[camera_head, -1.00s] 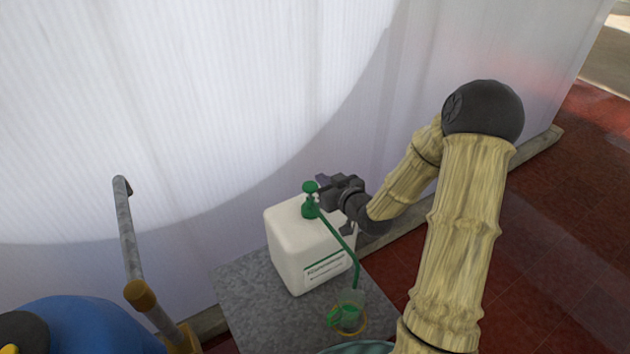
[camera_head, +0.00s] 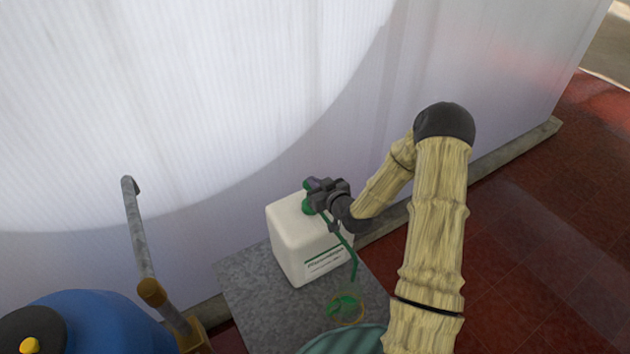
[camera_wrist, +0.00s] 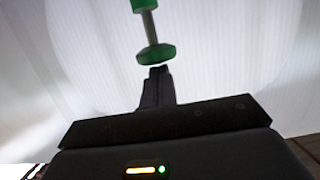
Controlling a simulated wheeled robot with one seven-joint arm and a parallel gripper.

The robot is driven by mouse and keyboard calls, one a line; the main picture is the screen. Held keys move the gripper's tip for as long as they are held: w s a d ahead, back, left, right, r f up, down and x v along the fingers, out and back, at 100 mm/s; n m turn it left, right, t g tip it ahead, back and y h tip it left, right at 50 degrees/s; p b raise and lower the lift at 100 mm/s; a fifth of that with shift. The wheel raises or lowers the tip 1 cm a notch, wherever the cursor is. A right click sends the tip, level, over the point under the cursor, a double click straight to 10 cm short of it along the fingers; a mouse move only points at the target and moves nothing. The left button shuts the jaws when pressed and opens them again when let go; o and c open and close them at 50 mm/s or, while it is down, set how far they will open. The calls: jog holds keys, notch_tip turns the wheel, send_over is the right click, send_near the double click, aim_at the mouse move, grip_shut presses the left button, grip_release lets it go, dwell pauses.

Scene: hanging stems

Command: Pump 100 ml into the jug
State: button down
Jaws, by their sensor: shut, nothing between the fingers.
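A white canister (camera_head: 295,250) with a printed label stands on a grey slab. Its green pump collar (camera_head: 308,208) is on top, and a green spout tube (camera_head: 348,250) slopes down to the right. The clear jug (camera_head: 347,305) with green on it is below the spout's end; its fill level cannot be read. My gripper (camera_head: 312,186) is at the pump's top and partly hides it. In the wrist view the shut, empty fingertips (camera_wrist: 159,71) are just beside the green pump knob (camera_wrist: 156,54) on its grey stem. Whether they touch it is unclear.
The grey slab (camera_head: 245,290) has bare room left of the canister. A blue rounded container (camera_head: 95,320) and a grey pipe handle (camera_head: 137,225) are at the lower left. A teal rounded thing (camera_head: 325,341) is at the bottom edge. A translucent wall rises behind.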

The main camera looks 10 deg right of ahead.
notch_tip(320, 180, down, 4)
jog(key=b, duration=0.4)
jog(key=shift+s+r, duration=0.1)
jog(key=shift+r, duration=0.1)
dwell(0.4)
notch_tip(320, 180, up, 4)
jog(key=shift+f+p, duration=0.1)
jog(key=shift+p, duration=0.65)
jog(key=shift+d+r, duration=0.1)
jog(key=shift+r, duration=0.25)
jog(key=b+v, duration=0.5)
jog(key=v, duration=0.4)
jog(key=shift+s, duration=0.35)
jog(key=shift+d, duration=0.15)
